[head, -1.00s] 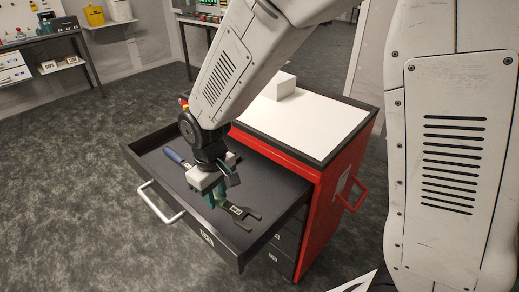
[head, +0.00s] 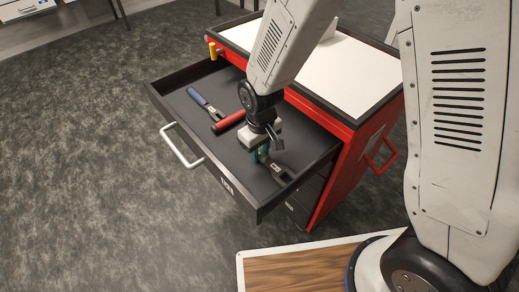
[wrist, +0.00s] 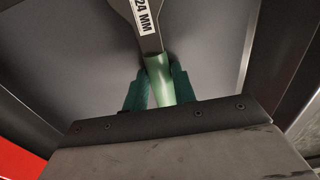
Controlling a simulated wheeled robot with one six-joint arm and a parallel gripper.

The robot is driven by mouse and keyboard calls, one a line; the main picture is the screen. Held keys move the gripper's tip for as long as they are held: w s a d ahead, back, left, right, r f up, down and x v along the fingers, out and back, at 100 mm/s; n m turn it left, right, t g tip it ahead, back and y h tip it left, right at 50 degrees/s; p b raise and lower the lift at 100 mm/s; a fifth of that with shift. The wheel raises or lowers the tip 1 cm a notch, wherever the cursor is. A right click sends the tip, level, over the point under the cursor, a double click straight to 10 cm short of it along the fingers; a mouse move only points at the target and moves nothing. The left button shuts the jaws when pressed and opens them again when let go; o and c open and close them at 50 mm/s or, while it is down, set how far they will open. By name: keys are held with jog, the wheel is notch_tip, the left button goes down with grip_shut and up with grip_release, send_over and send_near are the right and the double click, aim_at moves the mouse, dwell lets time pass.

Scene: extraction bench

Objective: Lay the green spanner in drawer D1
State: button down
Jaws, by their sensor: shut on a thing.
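The drawer (head: 185,140) is pulled out of a red cabinet. Its front label is too small to read surely. My gripper (head: 262,155) is inside the drawer's outline, towards its right end, pointing down. In the wrist view my gripper (wrist: 158,90) is shut on the green handle of the spanner (wrist: 160,78), with a teal finger on each side. The spanner's grey shank carries a "24 MM" label. Its grey open jaw (head: 281,174) shows beyond the gripper, near the drawer's front right corner. I cannot tell whether the spanner touches the drawer floor.
A blue-handled spanner (head: 203,103) and a red-handled tool (head: 229,122) lie in the drawer's left and middle part. The cabinet (head: 330,125) has a white top. A yellow-capped item (head: 212,50) is at its back left corner. A wooden board (head: 300,270) is at the front.

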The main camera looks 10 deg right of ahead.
aim_at(261, 151)
jog(key=shift+f, duration=0.2)
jog(key=c, duration=1.1)
grip_release()
jog(key=shift+c, duration=0.2)
jog(key=shift+r, duration=0.15)
jog(key=s+d+r+m, duration=0.1)
jog(key=d+r, duration=0.2)
jog(key=r, duration=0.6)
jog(key=s+d+r, duration=0.1)
jog(key=d+r, duration=0.2)
jog(key=r, duration=0.6)
jog(key=s+d+r+m, duration=0.3)
jog(key=s+d+r, duration=0.2)
jog(key=s+d, duration=0.2)
jog(key=s+d+r+m+t, duration=0.1)
jog(key=s+d+r, duration=0.4)
jog(key=s, duration=0.5)
jog(key=d+m, duration=0.1)
jog(key=d, duration=0.1)
jog(key=shift+s+d+r+m, duration=0.3)
jog(key=shift+m, duration=0.1)
